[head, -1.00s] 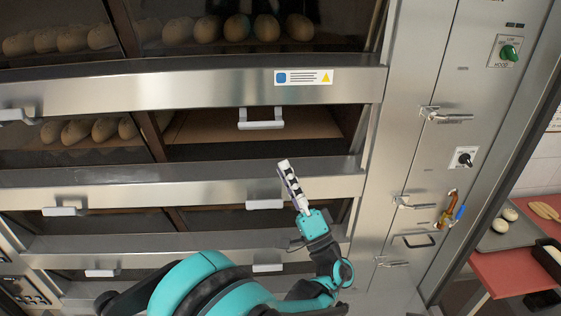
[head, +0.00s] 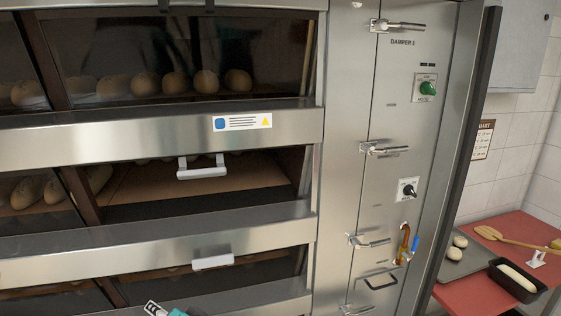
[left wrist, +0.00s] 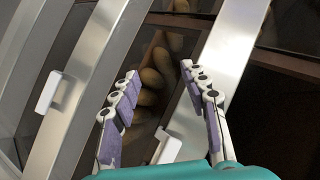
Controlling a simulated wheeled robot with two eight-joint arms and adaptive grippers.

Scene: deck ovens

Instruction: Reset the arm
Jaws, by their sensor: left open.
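My left gripper (left wrist: 160,110) is open and empty in the left wrist view, its two padded fingers spread apart in front of the oven doors. Only the tip of this gripper (head: 153,308) shows at the bottom edge of the head view, below a white door handle (head: 212,262). The rest of the left arm is out of the head view. My right gripper is in neither view.
The deck oven (head: 150,140) fills the left, with loaves behind its glass. A steel panel (head: 345,120) with latches and a green knob (head: 428,88) stands right of it. A red counter (head: 470,297) holds a tray, a loaf tin and a wooden paddle.

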